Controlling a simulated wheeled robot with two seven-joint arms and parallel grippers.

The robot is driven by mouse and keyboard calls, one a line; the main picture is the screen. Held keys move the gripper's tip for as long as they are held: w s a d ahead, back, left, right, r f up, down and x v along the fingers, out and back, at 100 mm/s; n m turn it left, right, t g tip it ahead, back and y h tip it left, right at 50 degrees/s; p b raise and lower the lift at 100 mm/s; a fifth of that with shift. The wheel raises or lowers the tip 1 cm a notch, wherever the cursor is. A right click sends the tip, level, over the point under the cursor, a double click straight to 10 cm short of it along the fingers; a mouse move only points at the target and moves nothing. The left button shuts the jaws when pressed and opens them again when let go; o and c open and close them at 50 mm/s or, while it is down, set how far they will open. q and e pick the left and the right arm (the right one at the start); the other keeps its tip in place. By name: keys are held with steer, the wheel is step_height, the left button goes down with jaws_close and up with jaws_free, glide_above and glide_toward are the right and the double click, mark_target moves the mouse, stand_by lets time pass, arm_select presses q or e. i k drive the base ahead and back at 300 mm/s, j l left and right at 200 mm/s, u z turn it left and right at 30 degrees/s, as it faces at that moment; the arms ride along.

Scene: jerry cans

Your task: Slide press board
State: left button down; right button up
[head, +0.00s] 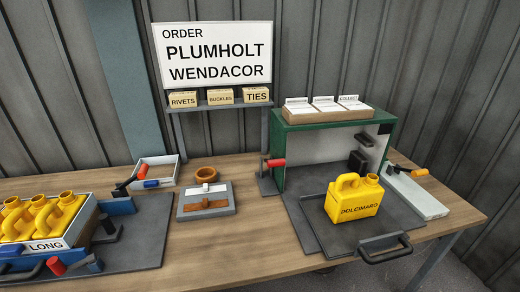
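A dark grey press board (318,232) with a black bar handle (385,248) at its front lies partly drawn out of a green open-fronted press (278,155), on the right of the table. A yellow jerry can (352,200) labelled DOLCIMARO stands upright on the board, in front of the press opening. A red-handled lever (275,163) stands at the press's left side. Neither of my grippers shows in the head view, and nothing is seen touching the board or its handle.
A crate (75,235) marked LONG holds several yellow cans at the left, near red- and blue-handled clamps. A grey block with brown and white straps (205,200) lies mid-table. An order sign (213,52) reads PLUMHOLT WENDACOR. Bare wood (225,250) shows at the front middle.

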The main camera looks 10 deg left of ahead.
mark_target(92, 233)
steer(key=u, duration=1.75)
